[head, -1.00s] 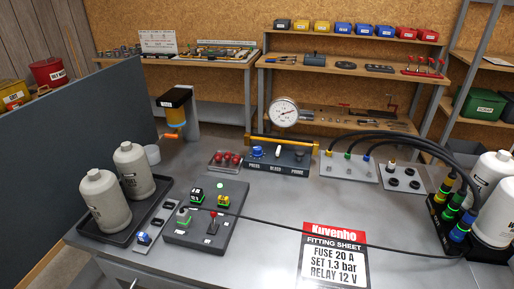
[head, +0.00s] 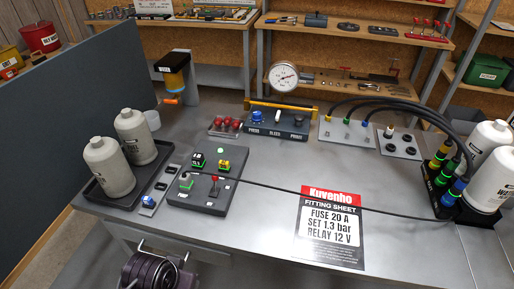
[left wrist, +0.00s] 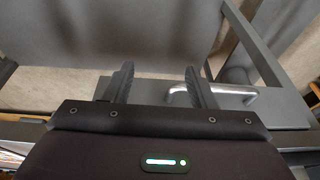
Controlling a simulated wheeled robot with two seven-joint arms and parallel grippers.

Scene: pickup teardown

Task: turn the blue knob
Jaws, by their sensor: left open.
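The blue knob (head: 257,117) sits at the left end of the dark panel (head: 285,131), above the label PRESS. The panel stands at the back of the bench, below a round dial gauge (head: 284,76). In the left wrist view my left gripper (left wrist: 159,69) is open and empty, its two dark fingers apart. It faces a grey surface with a metal bar handle, and the knob is not in that view. A dark part of my arm shows at the bottom of the head view, well short of the knob. My right gripper is not in view.
A black cable crosses the bench. The fitting sheet (head: 331,233) lies flat in front. Hoses and white containers stand at the right.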

